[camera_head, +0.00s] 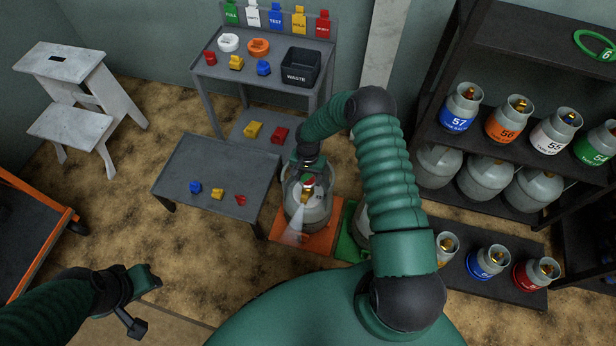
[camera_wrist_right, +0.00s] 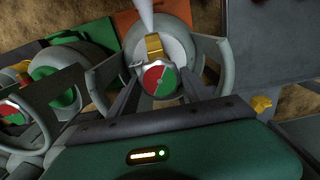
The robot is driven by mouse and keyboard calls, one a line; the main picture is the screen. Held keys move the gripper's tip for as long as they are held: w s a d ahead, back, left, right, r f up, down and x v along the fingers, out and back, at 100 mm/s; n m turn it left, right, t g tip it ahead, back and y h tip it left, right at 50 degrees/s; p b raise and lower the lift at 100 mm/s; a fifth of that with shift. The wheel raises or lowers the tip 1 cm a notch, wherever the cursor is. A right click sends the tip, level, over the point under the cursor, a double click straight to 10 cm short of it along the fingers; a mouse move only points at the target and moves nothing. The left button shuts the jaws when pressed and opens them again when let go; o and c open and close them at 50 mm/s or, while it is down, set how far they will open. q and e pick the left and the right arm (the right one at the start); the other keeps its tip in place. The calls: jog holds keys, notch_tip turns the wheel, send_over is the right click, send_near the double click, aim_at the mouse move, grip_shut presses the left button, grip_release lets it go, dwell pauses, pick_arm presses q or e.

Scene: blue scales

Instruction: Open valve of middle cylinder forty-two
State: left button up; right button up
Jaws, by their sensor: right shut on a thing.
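A grey gas cylinder (camera_head: 304,212) stands upright on an orange mat (camera_head: 303,250) in the head view. I cannot read a number on it. Its round red and green valve knob (camera_wrist_right: 159,79) and brass valve body (camera_wrist_right: 155,46) show in the right wrist view, inside the cylinder's collar. My right gripper (camera_head: 308,180) reaches down into the collar, shut on the knob with a finger at each side. A white jet (camera_head: 296,222) streams from the valve. My left gripper (camera_head: 143,302) is open and empty at lower left, far from the cylinder.
A green mat (camera_head: 350,240) beside it bears another cylinder, mostly hidden by my right arm. A low grey table (camera_head: 215,175) with small colored pieces stands to the left. Dark shelves (camera_head: 500,130) with several cylinders stand right. A white step stool (camera_head: 70,125) is far left.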

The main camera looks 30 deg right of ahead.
jog(key=shift+r+n, duration=0.1)
jog(key=shift+n, duration=0.3)
jog(key=n+p, duration=0.1)
jog(key=n, duration=0.2)
jog(key=shift+n+p, duration=0.3)
jog(key=shift+n, duration=0.1)
jog(key=n+p, duration=0.1)
jog(key=n, duration=1.1)
jog(key=shift+n, duration=0.3)
jog(key=n, duration=0.6)
jog(key=shift+n, duration=0.3)
jog(key=o, duration=1.4)
jog(key=shift+p, duration=0.3)
